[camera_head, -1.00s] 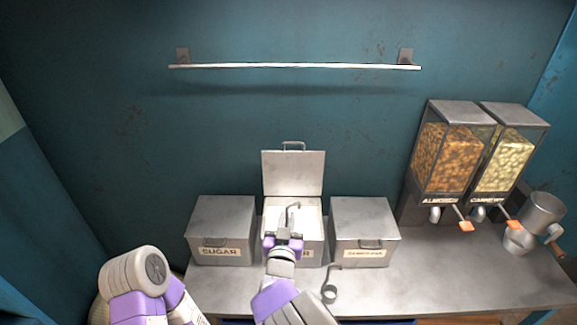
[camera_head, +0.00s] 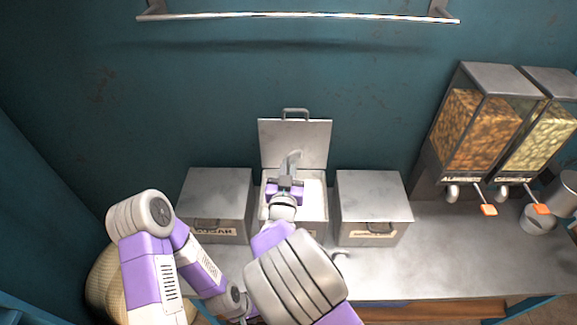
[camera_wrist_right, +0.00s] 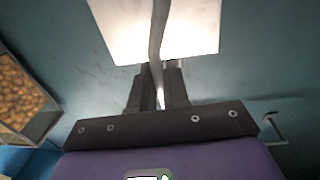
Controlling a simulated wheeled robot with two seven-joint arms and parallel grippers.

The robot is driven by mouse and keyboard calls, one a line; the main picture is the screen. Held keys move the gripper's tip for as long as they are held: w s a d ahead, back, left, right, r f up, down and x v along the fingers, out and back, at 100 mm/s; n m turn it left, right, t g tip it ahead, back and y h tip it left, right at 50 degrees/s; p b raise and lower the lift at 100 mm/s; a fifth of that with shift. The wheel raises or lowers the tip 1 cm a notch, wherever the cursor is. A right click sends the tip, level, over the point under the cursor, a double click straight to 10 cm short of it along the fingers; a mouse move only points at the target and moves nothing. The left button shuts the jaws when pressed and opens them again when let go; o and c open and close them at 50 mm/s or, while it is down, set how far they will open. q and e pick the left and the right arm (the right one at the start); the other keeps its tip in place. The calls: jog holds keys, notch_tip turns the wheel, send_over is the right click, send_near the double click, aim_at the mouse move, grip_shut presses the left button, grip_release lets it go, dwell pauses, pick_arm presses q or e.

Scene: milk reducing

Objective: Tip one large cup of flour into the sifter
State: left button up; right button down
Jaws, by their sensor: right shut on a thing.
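My right gripper (camera_head: 287,186) is over the open middle bin (camera_head: 321,208), which has white contents, likely flour. It is shut on a grey metal handle of a scoop or cup (camera_head: 291,162), which rises in front of the raised lid. In the right wrist view the handle (camera_wrist_right: 157,40) runs between the fingers; the cup's bowl cannot be made out. A metal cylinder (camera_head: 565,192) at the far right, cut by the picture edge, may be the sifter.
Closed lidded bins stand on both sides, the sugar bin (camera_head: 215,205) left and another bin (camera_head: 373,208) right. Two nut dispensers (camera_head: 475,130) with orange levers stand at the right. The counter (camera_head: 450,260) front right is clear.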

aim_at(288, 162)
jog(key=shift+f+b, duration=5.55)
jog(key=shift+f, duration=1.1)
jog(key=shift+r, duration=0.15)
notch_tip(288, 162, up, 16)
jog(key=p, duration=1.2)
jog(key=shift+r, duration=0.2)
jog(key=shift+f, duration=0.15)
